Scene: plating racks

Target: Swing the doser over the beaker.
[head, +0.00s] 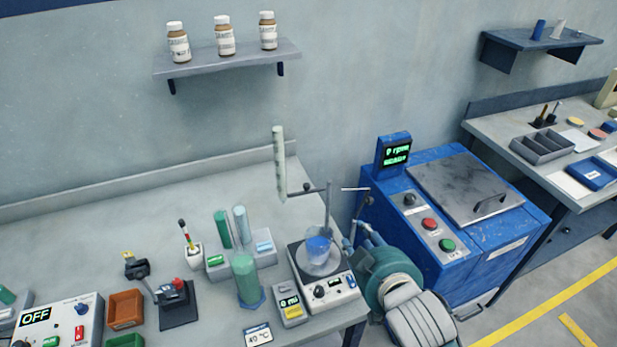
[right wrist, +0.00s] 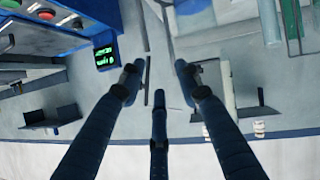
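The doser (head: 279,160) is a tall pale tube with green marks, at the end of a thin horizontal arm on an upright post (head: 328,207). It hangs left of and behind the beaker (head: 319,250), not over it. The beaker is clear with blue contents and stands on a white stirrer plate (head: 325,283). A thin pale rod (head: 355,189) sticks out right of the post. My right gripper (head: 359,222) is right of the post with its fingers spread. In the right wrist view the fingers (right wrist: 158,75) are apart, and a pale tube, apparently the doser (right wrist: 228,90), shows beyond the right finger. My left gripper is not in view.
A rack with tubes (head: 240,258), a green cylinder (head: 246,280) and a small meter (head: 290,308) stand left of the stirrer. A blue machine (head: 470,220) with a screen is close on the right. The bench behind the rack is clear.

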